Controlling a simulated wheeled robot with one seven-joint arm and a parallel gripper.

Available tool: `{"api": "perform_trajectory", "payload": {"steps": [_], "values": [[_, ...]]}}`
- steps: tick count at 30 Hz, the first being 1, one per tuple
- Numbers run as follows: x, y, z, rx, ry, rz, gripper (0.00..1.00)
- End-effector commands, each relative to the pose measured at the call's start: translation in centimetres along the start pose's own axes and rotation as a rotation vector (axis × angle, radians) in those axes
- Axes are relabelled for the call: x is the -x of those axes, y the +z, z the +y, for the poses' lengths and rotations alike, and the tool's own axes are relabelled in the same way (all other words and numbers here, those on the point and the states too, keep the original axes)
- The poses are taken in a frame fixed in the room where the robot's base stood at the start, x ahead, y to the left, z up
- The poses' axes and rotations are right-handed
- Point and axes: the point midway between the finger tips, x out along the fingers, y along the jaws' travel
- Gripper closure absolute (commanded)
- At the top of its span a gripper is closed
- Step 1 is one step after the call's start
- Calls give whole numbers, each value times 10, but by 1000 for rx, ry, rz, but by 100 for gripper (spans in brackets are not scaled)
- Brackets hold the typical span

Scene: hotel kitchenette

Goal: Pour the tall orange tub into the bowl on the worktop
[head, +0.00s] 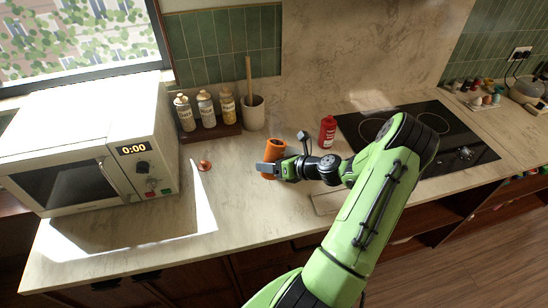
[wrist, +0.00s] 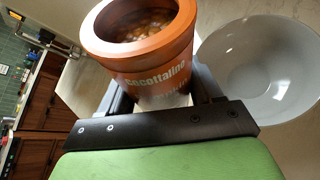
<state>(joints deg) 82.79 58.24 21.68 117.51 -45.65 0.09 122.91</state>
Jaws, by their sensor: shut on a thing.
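My gripper (head: 272,169) is shut on the tall orange tub (head: 277,147), with a finger on each side of it. In the wrist view, the tub (wrist: 150,62) has an open top, pale lettering and small tan pieces inside. It looks about upright; any slight tilt is hard to tell. The bowl (wrist: 262,75) is pale grey, wide and looks empty. It lies to the right of the tub in the wrist view, apart from or partly behind its rim. I cannot make out the bowl in the head view.
A white microwave (head: 90,150) stands at the left. Several bottles (head: 205,108) and a utensil crock (head: 253,113) stand at the back. A red bottle (head: 327,132) stands near the black hob (head: 440,125). A small copper-coloured item (head: 204,165) lies on the worktop (head: 235,215), whose front is clear.

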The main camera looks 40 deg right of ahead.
Motion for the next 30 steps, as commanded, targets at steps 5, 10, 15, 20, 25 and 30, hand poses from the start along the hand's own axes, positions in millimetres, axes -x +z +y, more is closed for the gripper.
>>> {"api": "perform_trajectory", "payload": {"steps": [5,10,15,20,25,30], "values": [[2,-2,12,-224,96,52,76],[-2,-14,16,-503,212,122,76],[-1,-14,19,-639,269,157,76],[-1,-13,19,-698,293,172,76],[-2,-16,18,-793,333,194,76],[-6,-22,13,-879,368,215,76]]}}
